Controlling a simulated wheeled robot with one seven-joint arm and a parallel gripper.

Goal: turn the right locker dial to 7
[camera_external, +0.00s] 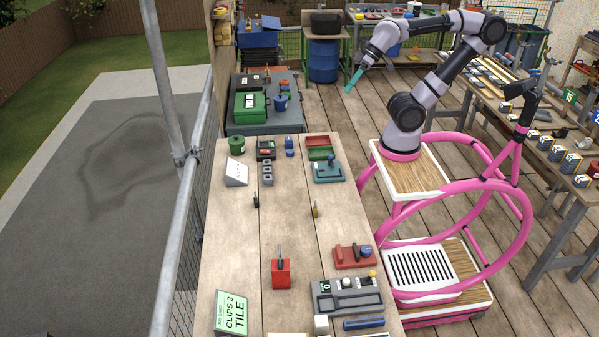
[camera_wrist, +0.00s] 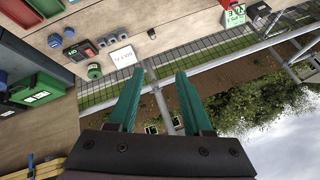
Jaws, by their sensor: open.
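I cannot make out a locker or a dial marked with numbers for certain in either view. A dark grey panel (camera_external: 347,297) with a small green display reading about 0 and round knobs lies at the table's front right, but I cannot tell whether it belongs to the locker. My gripper (camera_external: 353,80) is up in the air beyond the table's far end, well away from that panel. In the wrist view, my gripper's teal fingers (camera_wrist: 160,76) are apart with nothing between them.
The wooden table (camera_external: 285,222) carries a red block (camera_external: 281,273), a red-and-green open case (camera_external: 319,147) and a green sign (camera_external: 231,313). A green toolbox (camera_external: 251,104) sits behind. A metal railing (camera_external: 184,215) runs along the left. A crowded bench stands at right.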

